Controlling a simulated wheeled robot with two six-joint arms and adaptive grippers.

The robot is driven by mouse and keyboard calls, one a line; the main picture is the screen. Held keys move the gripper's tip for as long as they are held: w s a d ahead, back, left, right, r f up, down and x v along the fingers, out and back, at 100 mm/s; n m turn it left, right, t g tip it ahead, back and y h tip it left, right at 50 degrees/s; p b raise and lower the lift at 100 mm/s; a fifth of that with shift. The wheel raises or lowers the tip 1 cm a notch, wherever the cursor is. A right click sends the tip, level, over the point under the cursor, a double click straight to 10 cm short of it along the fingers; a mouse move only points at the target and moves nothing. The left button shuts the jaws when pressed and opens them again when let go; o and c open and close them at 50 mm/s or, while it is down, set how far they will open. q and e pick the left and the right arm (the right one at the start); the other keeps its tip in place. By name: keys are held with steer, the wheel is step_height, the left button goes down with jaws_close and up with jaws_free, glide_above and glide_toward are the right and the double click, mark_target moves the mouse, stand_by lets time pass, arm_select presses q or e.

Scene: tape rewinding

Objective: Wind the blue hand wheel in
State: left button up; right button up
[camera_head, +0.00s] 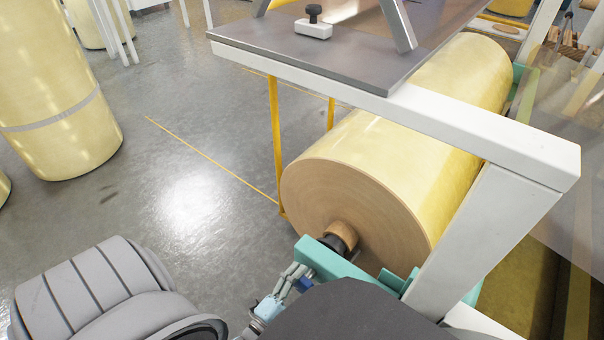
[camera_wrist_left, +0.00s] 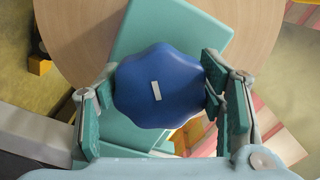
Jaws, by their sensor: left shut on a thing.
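The blue hand wheel (camera_wrist_left: 160,85) fills the middle of the left wrist view. It has a lobed rim and a small pale mark at its centre, tilted slightly. My left gripper (camera_wrist_left: 158,95) is shut on it, with a green-padded finger at each side of the rim. In the head view the left gripper (camera_head: 284,290) is low in the middle, beside the teal bracket (camera_head: 335,262); only a small bit of the blue wheel (camera_head: 305,284) shows there. The large yellow tape roll (camera_head: 375,165) sits on a shaft behind the bracket. My right gripper does not show.
A white frame (camera_head: 475,130) with a grey top plate (camera_head: 300,50) stands over the roll. A black-knobbed white block (camera_head: 313,24) sits on the plate. Another large yellow roll (camera_head: 60,90) stands at the left. The floor between is clear.

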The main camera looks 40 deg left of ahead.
arm_select(q)
steer(key=m, duration=0.3)
steer(key=shift+r+m, duration=0.1)
steer(key=shift+m, duration=0.3)
steer(key=m, duration=0.2)
steer(key=shift+m, duration=0.3)
steer(key=m, duration=0.2)
steer(key=shift+r+m, duration=0.15)
steer(key=shift+m, duration=1.15)
steer(key=m, duration=0.2)
steer(key=shift+r+m, duration=0.1)
steer(key=shift+m, duration=0.3)
steer(key=m, duration=0.2)
steer(key=shift+d+m+p, duration=0.1)
steer(key=shift+m+p, duration=0.2)
steer(key=shift+m, duration=0.9)
steer(key=shift+d+m, duration=0.15)
steer(key=shift+m, duration=1.35)
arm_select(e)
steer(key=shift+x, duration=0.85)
arm_select(q)
steer(key=shift+s, duration=0.1)
